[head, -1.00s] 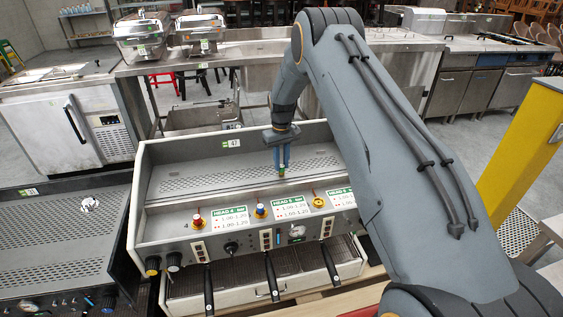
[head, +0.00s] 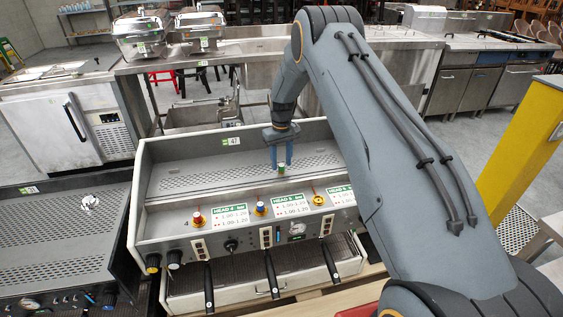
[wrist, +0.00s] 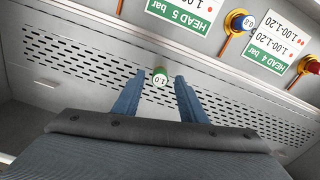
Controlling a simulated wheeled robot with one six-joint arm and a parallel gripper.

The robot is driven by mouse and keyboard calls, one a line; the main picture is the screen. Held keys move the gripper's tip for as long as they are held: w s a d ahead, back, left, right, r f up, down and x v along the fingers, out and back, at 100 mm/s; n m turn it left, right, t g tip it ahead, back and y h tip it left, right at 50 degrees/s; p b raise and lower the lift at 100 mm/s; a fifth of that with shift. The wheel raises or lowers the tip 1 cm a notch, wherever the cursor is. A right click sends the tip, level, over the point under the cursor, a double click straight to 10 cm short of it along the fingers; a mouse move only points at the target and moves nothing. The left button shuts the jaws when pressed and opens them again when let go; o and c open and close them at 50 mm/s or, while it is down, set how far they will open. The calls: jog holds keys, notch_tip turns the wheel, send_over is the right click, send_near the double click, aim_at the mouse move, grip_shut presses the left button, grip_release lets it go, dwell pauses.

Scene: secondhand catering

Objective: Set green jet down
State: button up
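The green jet (head: 282,168) is a small green cylinder with a white end marked 1.0. It appears to stand on the perforated top shelf (head: 220,178) of the coffee machine, behind the row of label cards. In the wrist view the jet (wrist: 160,77) lies between my fingertips, with a gap on each side. My gripper (head: 282,164) is open and points down around the jet. The jet's base is too small to make out clearly.
Red (head: 197,217), blue (head: 260,207) and yellow (head: 318,201) knob-like pieces sit along the machine's sloped front beside white cards (head: 291,205). A raised back wall (head: 180,149) borders the shelf. The shelf left of my gripper is clear.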

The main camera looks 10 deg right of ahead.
aim_at(281, 165)
notch_tip(281, 165, up, 10)
jog(key=b, duration=0.3)
jog(key=s+r+m, duration=0.1)
jog(key=s+r, duration=0.2)
jog(key=s, duration=1.6)
jog(key=s+r+m+t, duration=0.1)
jog(key=s+r, duration=0.2)
jog(key=s, duration=1.6)
jog(key=shift+s+a+m, duration=0.2)
jog(key=shift+a+m, duration=0.1)
jog(key=shift+a, duration=0.15)
